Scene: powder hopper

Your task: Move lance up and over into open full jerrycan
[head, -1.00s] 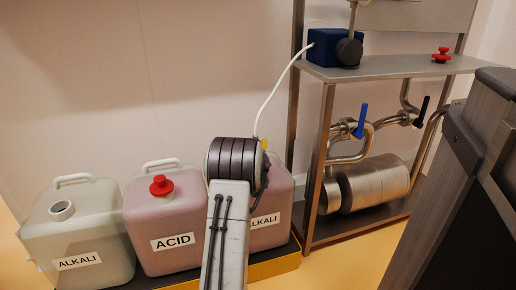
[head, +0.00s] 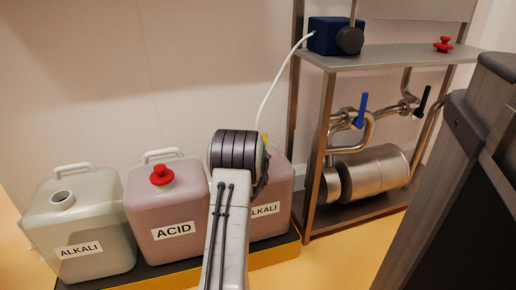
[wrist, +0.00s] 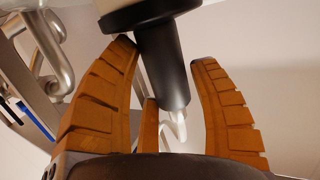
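The whitish jerrycan (head: 95,220), marked ALKALI, stands at the far left with its neck (head: 62,200) open. The pink ACID jerrycan (head: 165,210) beside it wears a red cap (head: 161,175). My arm largely hides a second pink ALKALI jerrycan (head: 280,190). A white hose (head: 275,90) runs down behind my arm, with a small yellow part near its lower end. In the wrist view my gripper (wrist: 165,55) is open around a black cylinder (wrist: 163,65), apparently the lance's grip, with narrow gaps at both fingers. The rest of the lance is hidden.
A steel frame with a shelf (head: 400,56) stands at the right. It holds a blue box (head: 325,38), a loose red cap (head: 443,44), pipes with blue and black valve handles, and a steel cylinder (head: 370,175). A dark cabinet (head: 470,150) stands at the right front.

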